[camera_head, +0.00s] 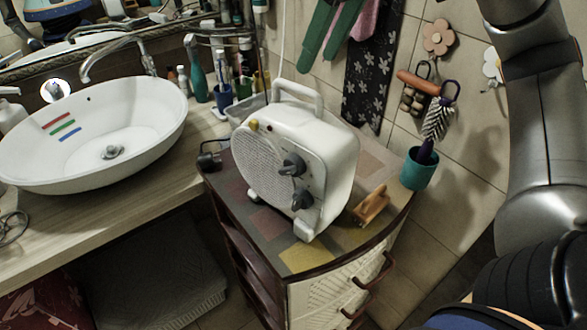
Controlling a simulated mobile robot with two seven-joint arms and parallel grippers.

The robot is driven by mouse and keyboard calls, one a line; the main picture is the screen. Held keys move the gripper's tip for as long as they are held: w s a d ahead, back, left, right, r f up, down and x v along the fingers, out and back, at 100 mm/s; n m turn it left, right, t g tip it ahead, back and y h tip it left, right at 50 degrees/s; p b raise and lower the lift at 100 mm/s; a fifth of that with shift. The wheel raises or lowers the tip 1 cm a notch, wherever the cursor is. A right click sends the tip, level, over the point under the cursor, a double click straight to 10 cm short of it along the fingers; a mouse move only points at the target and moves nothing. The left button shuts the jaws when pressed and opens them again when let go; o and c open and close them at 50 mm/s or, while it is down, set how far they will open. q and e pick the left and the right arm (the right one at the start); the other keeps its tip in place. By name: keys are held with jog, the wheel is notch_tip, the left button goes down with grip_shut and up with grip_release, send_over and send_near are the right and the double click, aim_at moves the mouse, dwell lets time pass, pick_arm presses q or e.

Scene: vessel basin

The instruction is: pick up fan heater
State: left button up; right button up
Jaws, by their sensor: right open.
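The fan heater (325,160) is a cream-white box with a round front grille, two dark knobs and a carrying handle on top. It stands upright on a small dark wooden cabinet (300,258) with a patchwork top. My left gripper is not in view.
A white basin (95,130) with a faucet (115,60) is on the wooden counter at left. A wooden item (372,205) lies on the cabinet right of the heater. Bottles and a blue cup (223,96) stand behind.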

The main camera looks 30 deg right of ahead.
aim_at(301, 87)
jog(key=x, duration=0.8)
jog(key=shift+w+f, duration=0.1)
jog(key=shift+w, duration=0.3)
jog(key=shift+c, duration=0.3)
grip_shut()
dwell(0.6)
